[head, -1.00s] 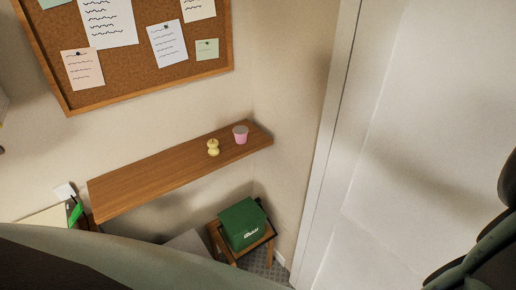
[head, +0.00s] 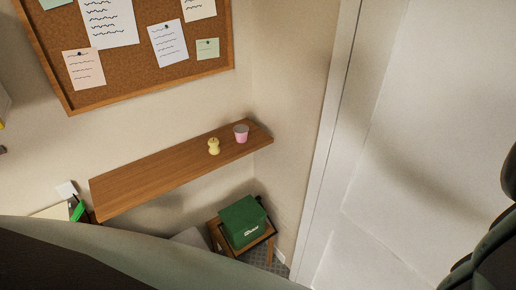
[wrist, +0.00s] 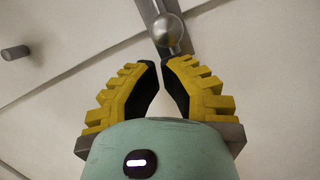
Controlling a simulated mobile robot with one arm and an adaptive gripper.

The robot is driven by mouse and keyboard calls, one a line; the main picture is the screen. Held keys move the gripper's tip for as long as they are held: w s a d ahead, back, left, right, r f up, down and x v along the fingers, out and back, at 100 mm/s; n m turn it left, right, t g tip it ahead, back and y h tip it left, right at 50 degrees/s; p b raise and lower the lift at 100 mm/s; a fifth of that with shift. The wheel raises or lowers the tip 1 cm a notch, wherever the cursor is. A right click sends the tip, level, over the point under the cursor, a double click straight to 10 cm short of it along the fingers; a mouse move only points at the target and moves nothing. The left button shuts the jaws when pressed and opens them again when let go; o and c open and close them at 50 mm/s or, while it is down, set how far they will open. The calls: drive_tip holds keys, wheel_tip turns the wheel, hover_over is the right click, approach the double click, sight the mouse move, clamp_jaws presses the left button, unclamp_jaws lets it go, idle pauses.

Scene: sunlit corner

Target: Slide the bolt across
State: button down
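In the wrist view a rounded metal knob (wrist: 167,30) sits on a narrow dark metal strip on a pale panelled surface. It looks like part of the bolt. My gripper (wrist: 161,63) has yellow ribbed fingers with black inner pads. Its fingertips lean close together with a narrow gap, just below the knob in the picture. Nothing shows between the fingers. I cannot tell whether the tips touch the knob. The head view shows a white door (head: 425,130) at right, but no bolt and no gripper there.
In the wrist view a short grey peg (wrist: 15,53) sticks out at left. In the head view a wooden shelf (head: 160,177) holds a yellow object (head: 214,147) and a pink cup (head: 241,135). A green box (head: 243,222) sits on a stool below.

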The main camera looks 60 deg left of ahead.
drive_tip(key=shift+d, duration=0.15)
drive_tip(key=d+b, duration=0.1)
drive_tip(key=d, duration=0.3)
idle(0.4)
drive_tip(key=shift+a, duration=0.1)
